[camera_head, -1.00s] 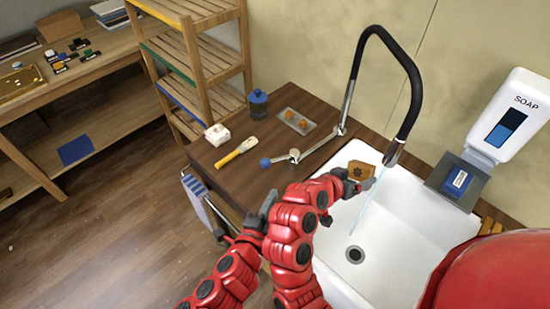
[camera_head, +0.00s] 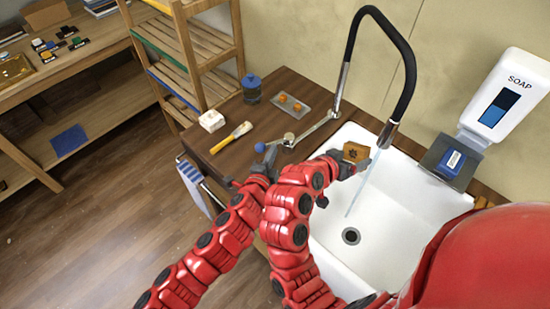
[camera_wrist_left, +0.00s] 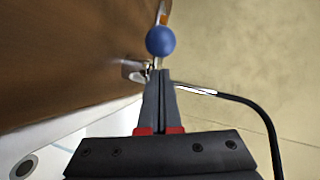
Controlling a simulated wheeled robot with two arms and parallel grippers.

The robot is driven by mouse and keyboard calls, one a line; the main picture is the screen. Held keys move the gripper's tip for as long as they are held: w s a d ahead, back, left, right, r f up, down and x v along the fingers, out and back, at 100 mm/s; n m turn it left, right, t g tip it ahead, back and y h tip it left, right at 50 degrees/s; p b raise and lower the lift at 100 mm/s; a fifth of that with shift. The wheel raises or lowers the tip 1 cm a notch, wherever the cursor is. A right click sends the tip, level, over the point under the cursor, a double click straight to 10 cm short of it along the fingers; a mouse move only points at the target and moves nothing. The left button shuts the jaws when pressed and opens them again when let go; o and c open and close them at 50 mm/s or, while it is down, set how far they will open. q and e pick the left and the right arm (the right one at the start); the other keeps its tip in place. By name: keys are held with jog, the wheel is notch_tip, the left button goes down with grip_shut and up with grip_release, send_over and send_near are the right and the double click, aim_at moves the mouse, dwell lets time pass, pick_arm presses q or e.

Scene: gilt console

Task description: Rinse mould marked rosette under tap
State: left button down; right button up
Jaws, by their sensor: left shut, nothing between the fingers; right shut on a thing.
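The brown mould (camera_head: 356,152) has a dark rosette mark on its face. My right gripper (camera_head: 346,166) is shut on it and holds it above the sink, next to the water stream (camera_head: 359,192). I cannot tell whether the water touches it. The black tap (camera_head: 408,70) arches over the sink and runs. Its lever ends in a blue knob (camera_head: 260,147), also large in the left wrist view (camera_wrist_left: 160,40). My left gripper (camera_head: 271,154) is shut and empty close to the knob; its closed fingers (camera_wrist_left: 160,76) point at the knob, apparently not gripping it.
The white sink (camera_head: 400,225) has a drain at its bottom. On the wooden counter are a yellow-handled brush (camera_head: 231,138), a white block (camera_head: 212,121), a blue-lidded jar (camera_head: 251,88) and a tray with orange pieces (camera_head: 281,97). A soap dispenser (camera_head: 505,95) hangs right.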

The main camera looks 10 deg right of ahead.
pick_arm(q)
jog(key=shift+w+f, duration=0.15)
jog(key=shift+w, duration=0.2)
pick_arm(e)
jog(key=shift+r, duration=0.1)
pick_arm(q)
jog(key=shift+a, duration=0.15)
jog(key=shift+w+a+f, duration=0.1)
jog(key=shift+w+a, duration=0.1)
jog(key=shift+w, duration=0.15)
pick_arm(e)
jog(key=shift+f, duration=0.3)
pick_arm(q)
jog(key=shift+w+a+b, duration=0.25)
jog(key=shift+w+b, duration=0.15)
pick_arm(e)
jog(key=shift+f, duration=0.15)
pick_arm(q)
jog(key=shift+s, duration=0.1)
